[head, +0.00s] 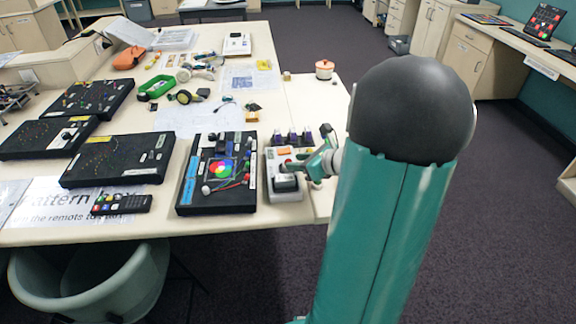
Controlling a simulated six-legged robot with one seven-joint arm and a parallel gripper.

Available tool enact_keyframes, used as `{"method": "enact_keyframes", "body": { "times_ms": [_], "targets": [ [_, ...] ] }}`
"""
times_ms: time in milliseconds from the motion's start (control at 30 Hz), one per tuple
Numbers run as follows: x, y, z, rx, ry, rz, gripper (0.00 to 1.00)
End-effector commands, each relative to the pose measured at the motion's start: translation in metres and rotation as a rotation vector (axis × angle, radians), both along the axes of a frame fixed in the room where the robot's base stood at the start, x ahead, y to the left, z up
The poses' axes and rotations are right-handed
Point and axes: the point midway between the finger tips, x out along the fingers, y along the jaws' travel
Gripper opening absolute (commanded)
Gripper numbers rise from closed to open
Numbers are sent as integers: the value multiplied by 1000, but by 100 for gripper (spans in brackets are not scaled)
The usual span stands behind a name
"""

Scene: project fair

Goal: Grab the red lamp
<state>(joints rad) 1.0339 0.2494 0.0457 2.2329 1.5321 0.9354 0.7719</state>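My gripper (300,168) is at the front right of the table, over a light grey box (285,195) with black and orange parts on top. Its fingers are small and partly hidden by my arm, so I cannot tell whether they are open or what they touch. Left of it lies a black board (232,198) with a bright colour wheel (221,169) and small round parts. A small red part (246,178) shows at the board's right side; it is too small to tell whether it is the red lamp. No other clear red lamp shows.
Several black boards (118,160) lie to the left, with a remote (121,204) at the front edge. Behind are a green tray (155,88), headphones (185,97) and an orange-and-white pot (324,70). A grey-green chair (90,285) stands below the front edge. Dark floor is open at right.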

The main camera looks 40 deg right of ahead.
Motion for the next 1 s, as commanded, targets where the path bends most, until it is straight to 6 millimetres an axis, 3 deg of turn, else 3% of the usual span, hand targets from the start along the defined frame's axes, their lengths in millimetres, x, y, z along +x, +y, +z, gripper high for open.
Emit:
{"method": "enact_keyframes", "body": {
  "times_ms": [200, 433, 467, 600, 1000],
  "targets": [
    [24, 5, -15, 2, 0, 1, 35],
    [25, 5, -16, 0, 0, 0, 35],
    [25, 5, -16, 0, 0, 0, 33],
    [25, 5, -16, 0, 0, 1, 8],
    [25, 5, -14, 0, 0, 0, 4]
  ]
}}
